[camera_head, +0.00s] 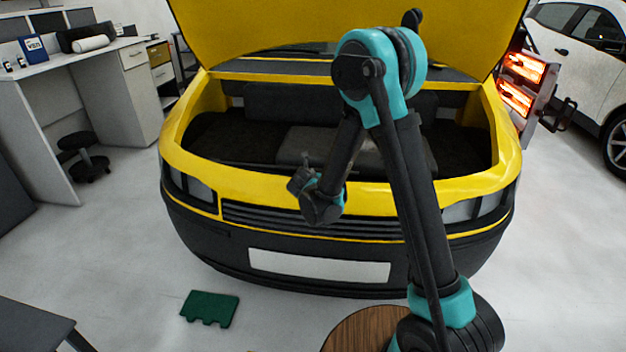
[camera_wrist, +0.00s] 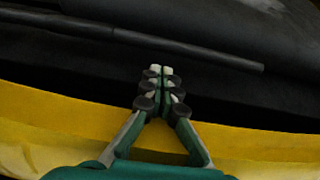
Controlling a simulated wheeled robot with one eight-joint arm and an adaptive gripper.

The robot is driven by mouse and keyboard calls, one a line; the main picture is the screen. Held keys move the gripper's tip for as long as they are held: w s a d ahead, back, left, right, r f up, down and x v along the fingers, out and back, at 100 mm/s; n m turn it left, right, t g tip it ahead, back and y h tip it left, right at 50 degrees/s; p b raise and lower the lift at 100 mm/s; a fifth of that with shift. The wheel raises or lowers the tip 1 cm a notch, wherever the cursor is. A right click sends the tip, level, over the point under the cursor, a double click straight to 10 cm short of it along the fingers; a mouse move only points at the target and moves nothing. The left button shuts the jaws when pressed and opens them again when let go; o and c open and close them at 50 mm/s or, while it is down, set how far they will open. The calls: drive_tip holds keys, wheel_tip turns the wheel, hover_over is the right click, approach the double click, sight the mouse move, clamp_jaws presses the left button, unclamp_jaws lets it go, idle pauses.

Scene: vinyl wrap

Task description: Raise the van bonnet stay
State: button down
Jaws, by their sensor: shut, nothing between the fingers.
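The yellow van (camera_head: 455,187) stands in front of me with its bonnet (camera_head: 270,28) raised over the open engine bay. In the wrist view a dark rod, which looks like the bonnet stay (camera_wrist: 150,38), lies across the dark bay just behind the yellow front edge (camera_wrist: 60,110). I cannot make out the stay in the head view. My gripper (camera_head: 304,172) is at the front edge of the bay, left of its middle. In the wrist view my gripper (camera_wrist: 160,74) is shut and empty, its fingertips pointing toward the rod; I cannot tell if they touch it.
A lit red heater lamp (camera_head: 520,85) stands close by the van's right side. A white bench (camera_head: 75,60) and a black stool (camera_head: 83,158) are at the left. A green piece (camera_head: 209,308) lies on the floor near a round wooden top (camera_head: 358,330). A white car (camera_head: 580,50) is at the far right.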

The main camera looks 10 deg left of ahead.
drive_tip(key=x, duration=0.6)
drive_tip(key=shift+s+r, duration=0.1)
